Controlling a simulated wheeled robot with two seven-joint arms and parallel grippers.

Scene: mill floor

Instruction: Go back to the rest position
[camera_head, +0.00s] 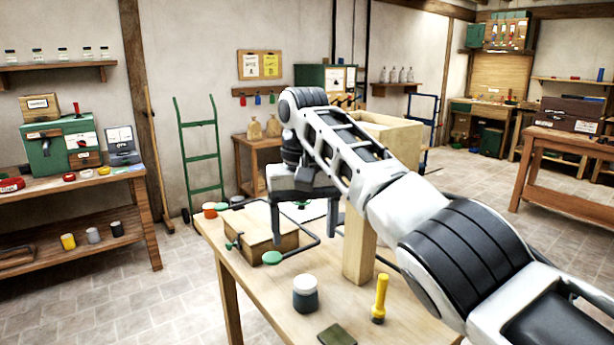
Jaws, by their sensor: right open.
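My right gripper (305,230) hangs over the wooden table (230,255), its two dark fingers pointing down and spread apart with nothing between them. My right arm comes in from the lower right and hides part of the table. My left gripper is not in view.
A white-lidded dark jar (305,295), a yellow-handled tool (380,298) and a dark green pad (337,335) stand or lie near the table's front. A green disc (273,258) is by the box. A green hand truck (200,155) leans at the wall. Tiled floor is open at left.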

